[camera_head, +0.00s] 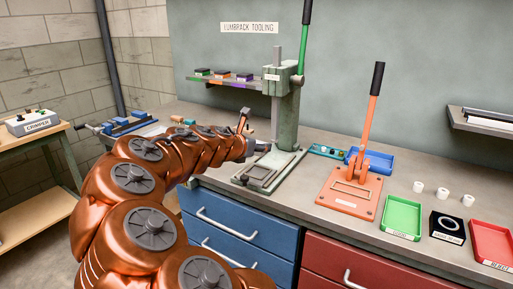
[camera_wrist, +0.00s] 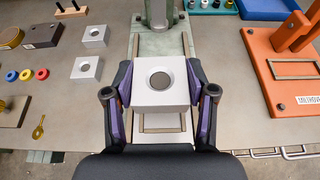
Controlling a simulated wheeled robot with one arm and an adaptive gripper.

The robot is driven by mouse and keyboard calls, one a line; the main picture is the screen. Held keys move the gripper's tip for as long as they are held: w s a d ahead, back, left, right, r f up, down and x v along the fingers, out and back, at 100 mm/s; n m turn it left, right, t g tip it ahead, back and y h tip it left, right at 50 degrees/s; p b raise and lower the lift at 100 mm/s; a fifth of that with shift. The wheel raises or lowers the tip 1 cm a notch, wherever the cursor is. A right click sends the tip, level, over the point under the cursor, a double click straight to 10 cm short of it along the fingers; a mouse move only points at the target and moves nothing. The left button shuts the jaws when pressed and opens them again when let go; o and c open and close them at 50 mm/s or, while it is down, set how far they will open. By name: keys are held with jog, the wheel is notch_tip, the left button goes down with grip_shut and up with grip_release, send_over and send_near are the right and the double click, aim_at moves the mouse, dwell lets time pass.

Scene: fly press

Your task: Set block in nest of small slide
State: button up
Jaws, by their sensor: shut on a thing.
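My gripper (camera_wrist: 160,92) is shut on a light grey square block (camera_wrist: 150,97) with a round dark recess in its top. A finger presses on its left and right sides, and the block looks about level. Behind and under it in the wrist view is the slide (camera_wrist: 165,135) of the green press, with a tan rectangular frame partly hidden by the block. In the head view the slide (camera_head: 262,177) lies at the foot of the press (camera_head: 286,115), and my gripper (camera_head: 256,147) is just above its left side. The block is not clear there.
Two similar grey blocks (camera_wrist: 95,36) (camera_wrist: 87,69) lie on the bench to the left, near several coloured rings (camera_wrist: 26,75). An orange lever press (camera_head: 350,190) stands to the right. Green (camera_head: 403,232) and red trays (camera_head: 497,262) are farther right.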

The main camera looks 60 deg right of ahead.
jog(key=b, duration=0.5)
send_over(257, 173)
jog(key=shift+d+f, duration=0.1)
jog(key=shift+f, duration=3.15)
jog(key=shift+p, duration=1.05)
jog(key=shift+f+p, duration=0.5)
jog(key=shift+p, duration=0.05)
jog(key=shift+p, duration=0.5)
dwell(0.6)
dwell(0.3)
jog(key=o, duration=1.4)
